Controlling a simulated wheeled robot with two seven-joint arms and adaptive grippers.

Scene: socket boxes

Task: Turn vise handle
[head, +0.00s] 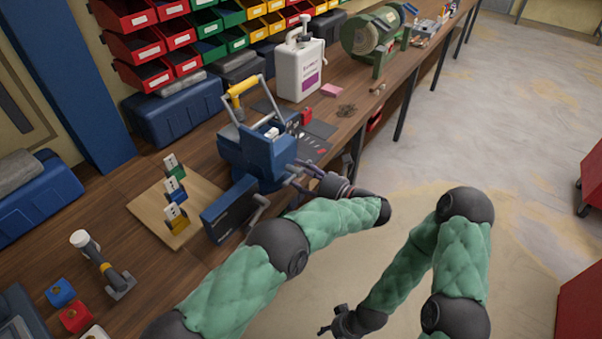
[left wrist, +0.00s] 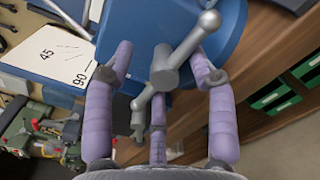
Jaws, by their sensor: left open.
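A blue vise (head: 268,158) stands at the bench's front edge; its blue body fills the top of the left wrist view (left wrist: 145,22). Its grey handle (left wrist: 187,48), a slanted bar with a round end through a screw head, lies between my left gripper's purple fingers in that view. My left gripper (head: 302,178) is open at the vise's front right, its fingers spread on both sides of the screw head; I cannot tell whether they touch it. In the head view the fingers partly hide this spot. My right gripper (head: 326,327) hangs low, off the bench; its fingers are too small to judge.
A dark blue block with a grey lever (head: 258,210) sits left of my left gripper.

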